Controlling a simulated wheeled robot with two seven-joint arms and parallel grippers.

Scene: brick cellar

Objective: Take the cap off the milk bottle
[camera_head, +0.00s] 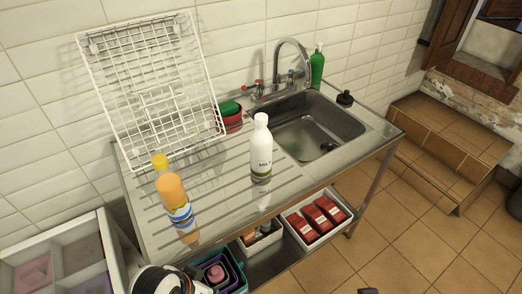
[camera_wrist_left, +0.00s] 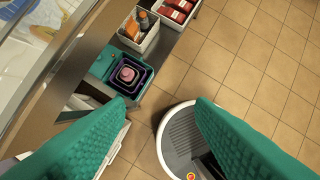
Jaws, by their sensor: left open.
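The white milk bottle (camera_head: 261,160) stands upright on the ribbed steel drainboard (camera_head: 215,185), left of the sink basin. Its white cap (camera_head: 261,118) is on top of its neck. My left gripper (camera_wrist_left: 161,104) is open and empty in the left wrist view, its two green textured fingers spread wide above the floor and the lower shelf. The bottle does not show in that view. In the head view only a white and black part of my left arm shows at the bottom edge. My right gripper is not seen.
A white wire rack (camera_head: 150,90) leans on the wall. A tap (camera_head: 290,60) and green soap bottle (camera_head: 317,68) are behind the sink (camera_head: 315,135). Red boxes fill a lower tray (camera_head: 297,232).

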